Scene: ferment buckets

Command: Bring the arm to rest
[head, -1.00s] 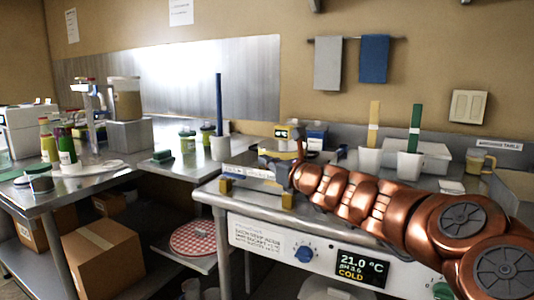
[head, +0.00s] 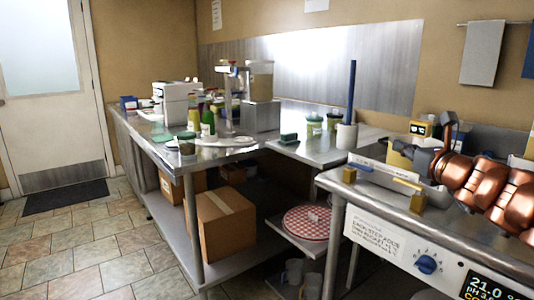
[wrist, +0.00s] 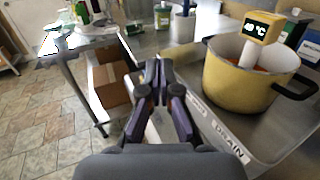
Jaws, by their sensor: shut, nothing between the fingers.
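My gripper (wrist: 158,82) is in the wrist view, its dark fingers closed together with nothing between them. In the head view my gripper (head: 418,154) shows small at the right, above the table's left end, at the end of my copper-coloured arm. The fingertips are hard to make out there. The arm reaches in from the right edge, held above the table.
A thermometer (wrist: 258,30) reading about 48 °C stands in the pot. The front table (head: 341,180) has a control panel with a blue knob (head: 426,264). A steel bench (head: 180,162) with bottles and a cardboard box (head: 226,226) below stands left. Tiled floor at left is free.

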